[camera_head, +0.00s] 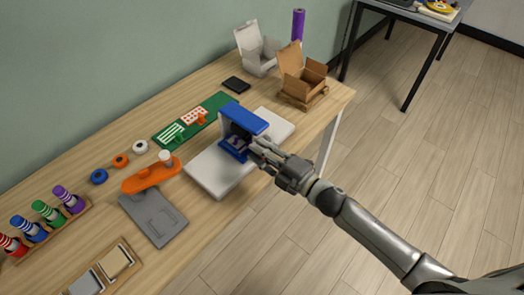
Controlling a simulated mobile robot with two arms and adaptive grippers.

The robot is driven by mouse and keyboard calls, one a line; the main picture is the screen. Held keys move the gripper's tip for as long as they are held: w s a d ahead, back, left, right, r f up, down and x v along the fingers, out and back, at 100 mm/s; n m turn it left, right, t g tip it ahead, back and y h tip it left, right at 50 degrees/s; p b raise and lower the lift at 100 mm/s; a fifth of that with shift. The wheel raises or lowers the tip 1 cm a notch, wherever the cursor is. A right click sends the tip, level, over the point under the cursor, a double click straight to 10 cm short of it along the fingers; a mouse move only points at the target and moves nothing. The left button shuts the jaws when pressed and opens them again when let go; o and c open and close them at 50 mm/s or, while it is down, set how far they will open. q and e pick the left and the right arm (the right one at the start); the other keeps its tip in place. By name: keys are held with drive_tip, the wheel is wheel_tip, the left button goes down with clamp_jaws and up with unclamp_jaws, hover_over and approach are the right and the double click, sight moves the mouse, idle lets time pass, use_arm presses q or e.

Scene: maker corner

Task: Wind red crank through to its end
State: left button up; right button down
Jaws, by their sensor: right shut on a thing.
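A blue machine (246,118) with a dark inside stands upright on a white base plate (209,172) near the table's front edge. My right gripper (259,151) reaches in from the lower right and is at the machine's right side. Its fingers are shut on a small part there, which fits the red crank's place. The fingers hide that part, and I cannot make out any red on it or its angle. My left gripper is not in view.
A green board (217,100) with patterned cards lies behind the machine. An orange holder (140,181) and a grey plate (160,222) lie to its left. An open brown box (303,75) and a white box (258,52) stand at the back right.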

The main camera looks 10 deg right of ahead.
drive_tip(key=shift+w+d+r, duration=0.1)
drive_tip(key=shift+w+r, duration=0.15)
drive_tip(key=shift+r, duration=0.25)
drive_tip(key=c, duration=1.5)
unclamp_jaws()
drive_tip(key=shift+o, duration=1.1)
drive_tip(key=shift+s+f, duration=0.1)
drive_tip(key=shift+f, duration=0.15)
drive_tip(key=v, duration=1.2)
drive_tip(key=shift+f, duration=0.1)
